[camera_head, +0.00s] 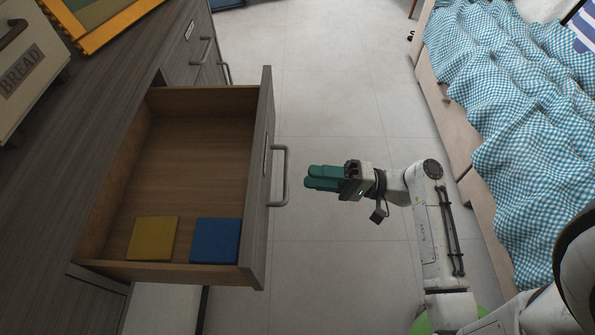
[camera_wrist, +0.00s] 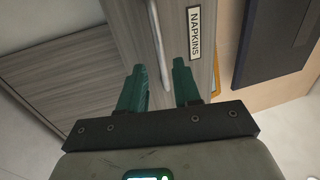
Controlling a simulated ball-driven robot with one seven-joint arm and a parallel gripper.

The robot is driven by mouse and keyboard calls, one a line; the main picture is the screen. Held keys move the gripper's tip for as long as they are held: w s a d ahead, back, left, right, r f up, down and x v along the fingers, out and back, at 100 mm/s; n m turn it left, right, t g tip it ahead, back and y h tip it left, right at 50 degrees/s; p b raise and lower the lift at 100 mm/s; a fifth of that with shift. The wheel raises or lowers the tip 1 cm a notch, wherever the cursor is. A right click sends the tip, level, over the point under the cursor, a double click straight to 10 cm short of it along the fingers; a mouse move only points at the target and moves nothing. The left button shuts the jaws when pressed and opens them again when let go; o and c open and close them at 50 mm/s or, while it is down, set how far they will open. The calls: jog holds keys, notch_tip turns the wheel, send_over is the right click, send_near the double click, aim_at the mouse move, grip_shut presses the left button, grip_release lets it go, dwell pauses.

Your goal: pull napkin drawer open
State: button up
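The napkin drawer (camera_head: 187,269) stands pulled well out of the grey wood cabinet in the head view. A yellow cloth square (camera_head: 152,238) and a blue cloth square (camera_head: 215,240) lie inside it near the front of the picture. Its grey bar handle (camera_head: 285,177) is on the drawer front. My gripper (camera_head: 307,177) is a short way right of the handle, with a gap of floor showing between them. In the wrist view its green fingers (camera_wrist: 158,68) are apart, with the handle (camera_wrist: 156,40) seen between them. The NAPKINS label (camera_wrist: 194,33) is right of the handle.
A bread box (camera_head: 35,65) and an orange-framed board (camera_head: 100,25) are on the counter (camera_head: 75,130). More closed cabinet fronts (camera_head: 195,50) lie beyond the drawer. A bed with a blue checked cover (camera_head: 520,140) is at the right. Pale tiled floor (camera_head: 330,90) lies between.

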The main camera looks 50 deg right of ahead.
jog(key=shift+v, duration=1.9)
